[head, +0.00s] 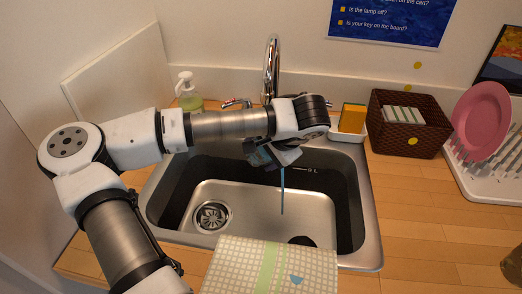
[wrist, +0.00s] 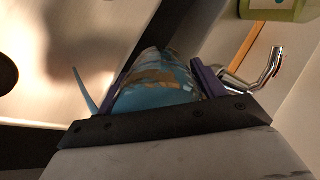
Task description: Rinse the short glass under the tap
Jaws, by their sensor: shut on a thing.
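My gripper (head: 262,155) is over the sink (head: 345,175), in front of the chrome tap (head: 272,62), with my arm crossing in front of the tap's lower part. In the wrist view my gripper (wrist: 158,82) is shut on the short glass (wrist: 165,68), a clear glass lying tilted between two purple fingers. Light blue shows in or through the glass. A thin blue stream (head: 282,190) falls below my gripper into the basin; a blue streak (wrist: 86,92) also shows left of the glass. In the head view the glass is mostly hidden by my gripper.
A checked towel (head: 240,268) hangs over the sink's front edge. A soap dispenser (head: 187,95) stands behind left. A sponge (head: 352,118), a brown basket (head: 408,140) and a rack with a pink plate (head: 482,120) stand to the right. The counter's front right is mostly clear.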

